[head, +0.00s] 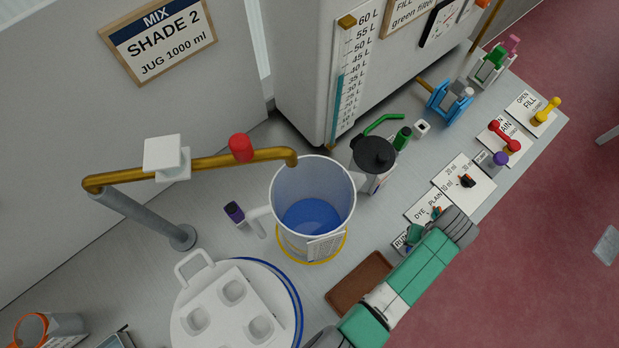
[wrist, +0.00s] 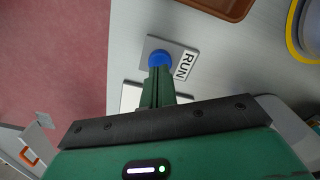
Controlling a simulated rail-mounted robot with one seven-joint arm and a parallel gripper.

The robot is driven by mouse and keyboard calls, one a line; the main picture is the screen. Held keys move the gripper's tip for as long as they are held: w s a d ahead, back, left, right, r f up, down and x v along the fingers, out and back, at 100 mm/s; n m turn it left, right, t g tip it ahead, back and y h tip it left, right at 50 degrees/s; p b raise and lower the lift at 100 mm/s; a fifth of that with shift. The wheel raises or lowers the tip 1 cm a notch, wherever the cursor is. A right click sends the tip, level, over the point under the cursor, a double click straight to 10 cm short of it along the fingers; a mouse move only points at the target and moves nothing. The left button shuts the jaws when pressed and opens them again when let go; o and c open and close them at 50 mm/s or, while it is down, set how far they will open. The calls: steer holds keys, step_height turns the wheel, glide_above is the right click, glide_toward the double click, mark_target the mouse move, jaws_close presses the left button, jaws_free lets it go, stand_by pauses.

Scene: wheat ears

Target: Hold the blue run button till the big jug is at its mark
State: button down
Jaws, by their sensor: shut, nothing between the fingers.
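The big jug (head: 312,205) is a clear vessel with a white handle, standing upright on a yellow ring under the end of a brass pipe (head: 200,165). Blue liquid (head: 310,216) covers its lower part; its mark is too small to read. In the wrist view the blue run button (wrist: 158,58) sits on a grey plate beside a RUN label (wrist: 184,65). My gripper (wrist: 157,76) is shut and empty, its fingertips at the button and overlapping its near edge; how far it is pressed cannot be told. In the head view my green gripper (head: 415,236) hides the button.
A sign (head: 158,35) reads MIX SHADE 2, JUG 1000 ml. A tank gauge (head: 352,75) stands behind. A black-lidded pot (head: 372,160) is right of the jug. A brown tray (head: 358,283) and a white holder (head: 235,312) lie in front. Labelled controls (head: 505,140) line the right edge.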

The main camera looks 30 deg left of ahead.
steer(key=shift+f+b, duration=0.85)
steer(key=shift+f, duration=0.3)
stand_by(6.8)
